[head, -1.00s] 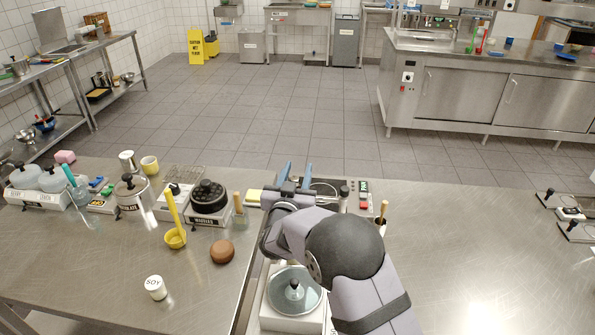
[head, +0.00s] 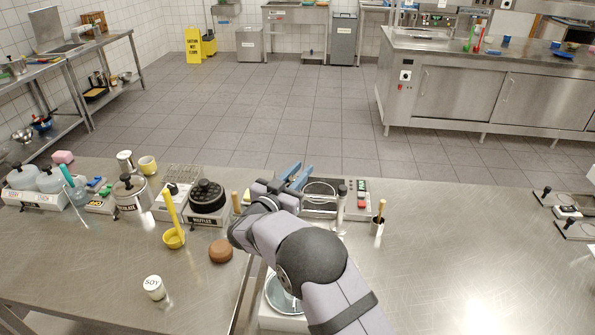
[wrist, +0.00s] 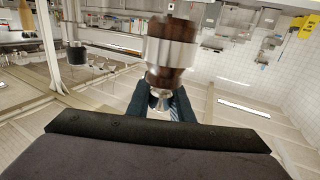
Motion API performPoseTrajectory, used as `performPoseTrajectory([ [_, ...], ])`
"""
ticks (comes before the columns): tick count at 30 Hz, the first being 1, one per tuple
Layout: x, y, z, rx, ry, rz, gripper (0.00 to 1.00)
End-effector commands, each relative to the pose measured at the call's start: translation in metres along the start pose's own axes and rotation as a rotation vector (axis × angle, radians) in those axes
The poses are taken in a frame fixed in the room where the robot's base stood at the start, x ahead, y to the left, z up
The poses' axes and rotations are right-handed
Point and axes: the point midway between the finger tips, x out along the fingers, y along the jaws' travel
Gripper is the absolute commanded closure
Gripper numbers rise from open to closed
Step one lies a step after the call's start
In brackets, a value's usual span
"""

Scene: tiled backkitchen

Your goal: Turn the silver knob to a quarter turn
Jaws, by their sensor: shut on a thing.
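In the head view I cannot make out the knob; the fingers and wrist crowd that spot. How far it is turned cannot be read.
The waffle maker (head: 207,197) and yellow ladle (head: 172,222) are left. My arm partly covers a white lidded appliance (head: 282,322).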

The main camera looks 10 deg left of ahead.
Motion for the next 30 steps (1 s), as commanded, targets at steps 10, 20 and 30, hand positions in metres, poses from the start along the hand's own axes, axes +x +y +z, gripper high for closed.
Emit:
performPoseTrajectory([
  [10,-0.0004,0.0057,0.0,0.001,0.003,0.157,1.0],
  [20,-0.0007,0.0076,-0.001,-0.001,0.003,0.195,1.0],
  [30,-0.0005,0.0075,-0.0012,-0.001,0.003,0.194,0.61],
])
